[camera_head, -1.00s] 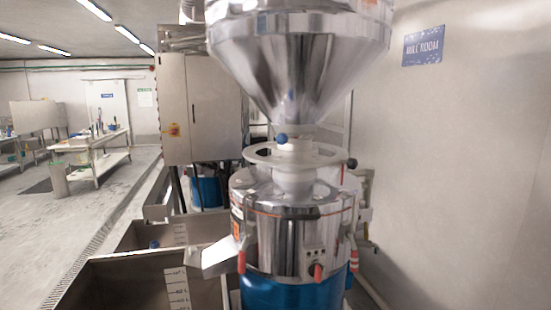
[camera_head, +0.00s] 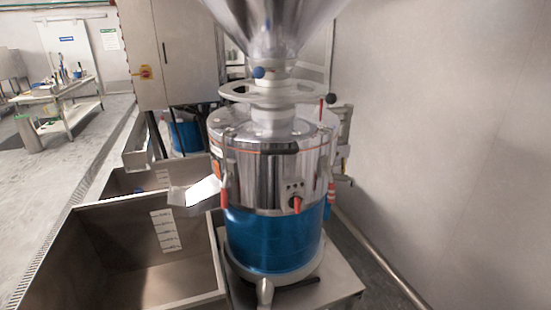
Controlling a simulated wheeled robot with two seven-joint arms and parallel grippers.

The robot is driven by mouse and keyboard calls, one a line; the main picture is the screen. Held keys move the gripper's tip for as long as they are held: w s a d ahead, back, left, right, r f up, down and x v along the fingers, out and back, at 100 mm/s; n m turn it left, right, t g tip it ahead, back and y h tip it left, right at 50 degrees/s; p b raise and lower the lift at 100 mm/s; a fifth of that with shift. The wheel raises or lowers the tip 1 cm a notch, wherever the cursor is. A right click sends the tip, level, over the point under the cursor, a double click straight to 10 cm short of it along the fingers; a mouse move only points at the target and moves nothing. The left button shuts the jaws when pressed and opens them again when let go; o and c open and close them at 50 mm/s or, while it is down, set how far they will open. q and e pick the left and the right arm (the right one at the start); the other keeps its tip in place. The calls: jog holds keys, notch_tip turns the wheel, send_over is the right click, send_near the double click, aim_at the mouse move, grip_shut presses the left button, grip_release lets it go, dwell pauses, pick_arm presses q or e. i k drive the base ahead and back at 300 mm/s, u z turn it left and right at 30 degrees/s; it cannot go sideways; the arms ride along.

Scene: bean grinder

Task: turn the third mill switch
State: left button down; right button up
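The mill in front of me has a polished steel upper body (camera_head: 262,180) on a blue base (camera_head: 275,240), under a large steel hopper (camera_head: 275,25). A small red-handled rotary switch (camera_head: 296,203) sits on the front of the steel body, right of centre, with small dark buttons or lights just above it. Whether this is the third mill cannot be told from this view. Another blue mill base (camera_head: 186,136) shows partly behind it. Neither of my grippers is in view.
Open steel bins (camera_head: 140,260) with white level scales stand left of the mill. A steel chute (camera_head: 195,191) leads toward them. A grey cabinet (camera_head: 170,50) with a red-yellow switch (camera_head: 146,72) is behind. A wall closes off the right. Open floor lies far left.

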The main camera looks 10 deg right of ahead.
aim_at(295, 202)
jog(key=z, duration=2.85)
jog(key=i, duration=0.95)
jog(key=u, duration=2.05)
